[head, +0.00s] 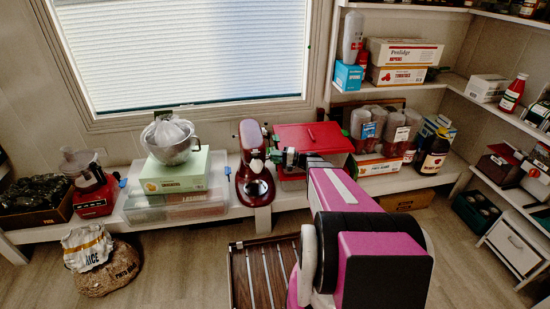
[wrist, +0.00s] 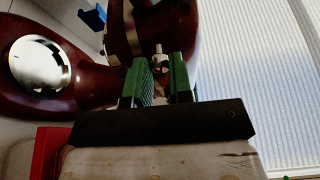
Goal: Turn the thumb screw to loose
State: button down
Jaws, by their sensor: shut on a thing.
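A dark red stand mixer (head: 250,150) stands on the low white shelf under the window, with a round silver plate on its base. In the wrist view the mixer (wrist: 125,30) fills the upper left. Its small pale metal thumb screw (wrist: 159,50) sticks out from the mixer's side, between the green pads of my gripper (wrist: 160,75). My gripper is shut on the thumb screw; the pads partly hide it. In the head view my gripper (head: 283,157) is at the mixer's right side, and the screw is too small to make out.
A red box (head: 318,135) sits close to the right of the mixer, beside my arm. A green box (head: 175,173) with a metal bowl (head: 173,148) stands to the left. A slatted wooden rack (head: 262,275) is on the floor in front. The window blind (head: 190,50) is behind.

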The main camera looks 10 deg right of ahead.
jog(key=c, duration=1)
grip_release()
jog(key=v, duration=1)
jog(key=shift+s+d, duration=0.15)
jog(key=shift+d, duration=0.25)
